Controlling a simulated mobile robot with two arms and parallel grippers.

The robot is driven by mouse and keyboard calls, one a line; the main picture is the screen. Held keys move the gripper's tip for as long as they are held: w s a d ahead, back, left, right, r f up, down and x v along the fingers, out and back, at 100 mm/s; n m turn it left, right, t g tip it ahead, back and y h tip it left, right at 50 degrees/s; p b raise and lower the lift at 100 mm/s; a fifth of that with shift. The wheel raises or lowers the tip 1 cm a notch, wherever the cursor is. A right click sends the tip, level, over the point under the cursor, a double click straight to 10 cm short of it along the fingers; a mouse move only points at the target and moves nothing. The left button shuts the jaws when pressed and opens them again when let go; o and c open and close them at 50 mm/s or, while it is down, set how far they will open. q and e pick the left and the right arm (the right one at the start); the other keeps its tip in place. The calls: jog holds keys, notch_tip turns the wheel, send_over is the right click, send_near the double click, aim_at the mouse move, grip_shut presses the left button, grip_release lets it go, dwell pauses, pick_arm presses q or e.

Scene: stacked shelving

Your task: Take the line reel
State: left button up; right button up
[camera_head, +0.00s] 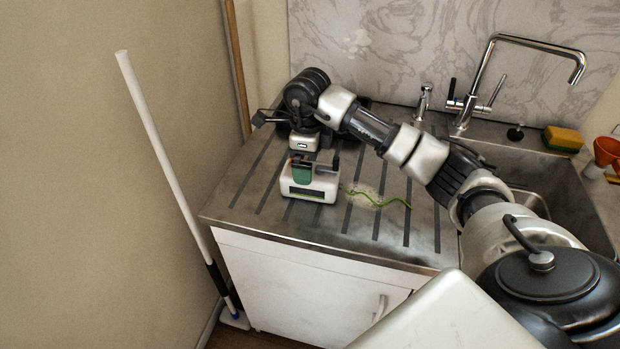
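A small white box-like unit with a dark front slot and a green part on top, which looks like the line reel (322,189), rests on the metal drainboard. A thin wavy green line (382,201) lies to its right. The arm entering from the right is mine and bends down behind the unit. The white end of my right gripper (304,150) is just behind the unit. Its fingers are not clear, so I cannot tell whether they touch the unit. My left gripper is out of view.
The sink basin (563,189) and tall faucet (490,75) are at right, with a yellow sponge (563,138) and an orange funnel (607,151) beyond. A white pole (165,160) leans at left.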

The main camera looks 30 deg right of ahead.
notch_tip(320, 180, down, 4)
jog(key=shift+s+r+p, duration=0.1)
jog(key=shift+r+p, duration=0.05)
jog(key=shift+p, duration=0.25)
jog(key=shift+f, duration=0.3)
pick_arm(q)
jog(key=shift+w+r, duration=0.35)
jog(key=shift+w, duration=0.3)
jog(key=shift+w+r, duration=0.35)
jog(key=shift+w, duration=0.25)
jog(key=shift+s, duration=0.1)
pick_arm(e)
jog(key=shift+c, duration=0.5)
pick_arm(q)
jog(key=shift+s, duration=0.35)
pick_arm(e)
jog(key=c, duration=0.9)
jog(key=shift+r, duration=0.1)
